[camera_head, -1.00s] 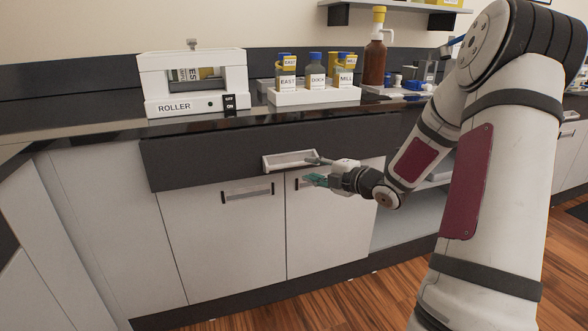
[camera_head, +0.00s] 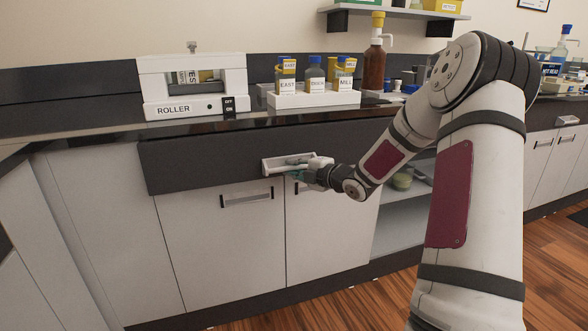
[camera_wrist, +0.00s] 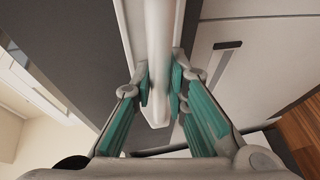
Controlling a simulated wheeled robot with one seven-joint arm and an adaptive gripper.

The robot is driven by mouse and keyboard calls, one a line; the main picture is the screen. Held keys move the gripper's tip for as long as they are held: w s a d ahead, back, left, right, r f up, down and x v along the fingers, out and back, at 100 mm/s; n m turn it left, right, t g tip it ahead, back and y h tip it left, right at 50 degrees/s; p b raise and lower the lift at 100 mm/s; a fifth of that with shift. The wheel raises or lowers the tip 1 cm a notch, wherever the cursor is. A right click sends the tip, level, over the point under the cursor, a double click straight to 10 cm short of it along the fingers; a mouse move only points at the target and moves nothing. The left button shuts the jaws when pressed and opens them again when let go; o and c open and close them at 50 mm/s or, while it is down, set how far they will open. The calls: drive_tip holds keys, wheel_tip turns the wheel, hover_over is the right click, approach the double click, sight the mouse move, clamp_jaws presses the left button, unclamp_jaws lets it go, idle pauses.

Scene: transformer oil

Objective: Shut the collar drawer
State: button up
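The drawer (camera_head: 215,160) has a wide dark front under the countertop, above two white cupboard doors. I cannot tell how far out it stands. Its pale bar handle (camera_head: 275,163) sits right of the middle of the front. The bar handle also runs down the middle of the wrist view (camera_wrist: 160,45). My gripper (camera_head: 294,170) is at the handle, its teal fingers (camera_wrist: 160,88) on either side of the bar. They look shut on it, with little or no gap. The drawer's inside and any collar are not visible.
On the counter stand the white roller device (camera_head: 194,90), a white rack (camera_head: 315,98) with several bottles, and a brown pump bottle (camera_head: 374,65). Open shelving (camera_head: 403,225) lies right of the cupboards. Wooden floor is clear in front.

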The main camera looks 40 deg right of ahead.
clamp_jaws()
drive_tip(key=w, duration=0.1)
drive_tip(key=w+d, duration=0.1)
drive_tip(key=w, duration=0.2)
drive_tip(key=shift+w+d, duration=0.25)
drive_tip(key=shift+w, duration=0.1)
drive_tip(key=o, duration=0.7)
unclamp_jaws()
drive_tip(key=shift+s, duration=0.2)
drive_tip(key=v, duration=1.1)
drive_tip(key=shift+s, duration=0.4)
